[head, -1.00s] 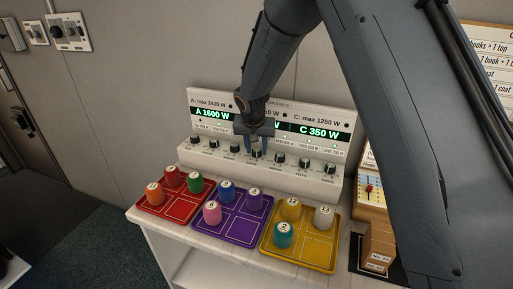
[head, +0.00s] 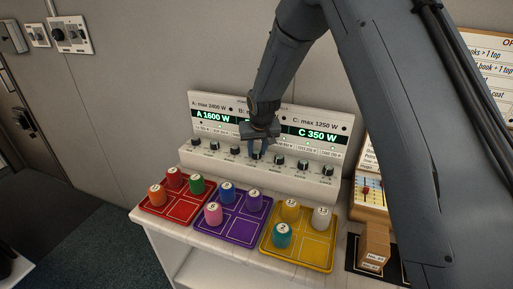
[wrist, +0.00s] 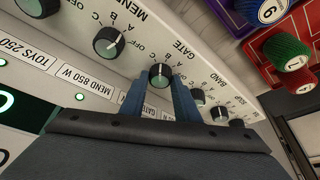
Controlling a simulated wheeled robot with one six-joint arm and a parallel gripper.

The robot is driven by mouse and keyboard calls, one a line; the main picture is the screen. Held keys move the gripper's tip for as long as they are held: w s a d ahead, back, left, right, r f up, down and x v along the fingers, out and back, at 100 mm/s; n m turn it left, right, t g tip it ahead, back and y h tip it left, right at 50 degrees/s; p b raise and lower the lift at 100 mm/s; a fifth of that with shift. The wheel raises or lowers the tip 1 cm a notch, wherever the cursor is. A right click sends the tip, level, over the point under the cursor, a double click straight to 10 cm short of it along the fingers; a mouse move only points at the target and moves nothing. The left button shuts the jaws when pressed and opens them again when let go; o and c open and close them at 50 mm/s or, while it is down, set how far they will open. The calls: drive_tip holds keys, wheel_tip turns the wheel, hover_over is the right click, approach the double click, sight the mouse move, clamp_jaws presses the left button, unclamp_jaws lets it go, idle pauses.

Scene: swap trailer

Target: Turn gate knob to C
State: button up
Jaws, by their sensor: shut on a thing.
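The gate knob (wrist: 160,76) is a black round knob with a pale pointer mark, beside the printed word GATE in the wrist view. My gripper (wrist: 159,92) is shut on it, with one blue-grey finger on each side. The pale mark points towards the upper part of the wrist view; which letter it meets I cannot tell. In the head view my gripper (head: 258,152) is at the middle of the knob row on the white console (head: 330,188), and largely hides the knob. The display reads A 1600 W and C 350 W; the B reading is hidden behind my arm.
Neighbouring knobs stand close on both sides, including the mend knob (wrist: 109,41) and the band knob (wrist: 197,97). Red (head: 148,210), purple (head: 237,235) and yellow (head: 315,258) trays with numbered coloured pieces lie in front of the console. A wooden box (head: 375,243) stands at right.

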sight(262, 162)
drive_tip(key=shift+w+d+f+n+y+b, duration=0.1)
drive_tip(key=shift+n+y+b, duration=0.1)
drive_tip(key=shift+n+b, duration=0.4)
drive_tip(key=shift+w+n+y+b, duration=0.1)
drive_tip(key=shift+n+y+b, duration=0.1)
drive_tip(key=shift+n+b, duration=0.35)
drive_tip(key=n+b, duration=0.1)
drive_tip(key=b, duration=0.1)
drive_tip(key=shift+s+n+y+b, duration=0.1)
drive_tip(key=shift+n+y+b, duration=0.2)
drive_tip(key=shift+n+b, duration=0.05)
drive_tip(key=shift+g+b, duration=0.35)
drive_tip(key=shift+g, duration=0.05)
drive_tip(key=o, duration=1)
drive_tip(key=shift+d, duration=0.1)
drive_tip(key=shift+o, duration=0.2)
drive_tip(key=b+v, duration=0.1)
drive_tip(key=v, duration=0.7)
drive_tip(key=shift+b, duration=0.4)
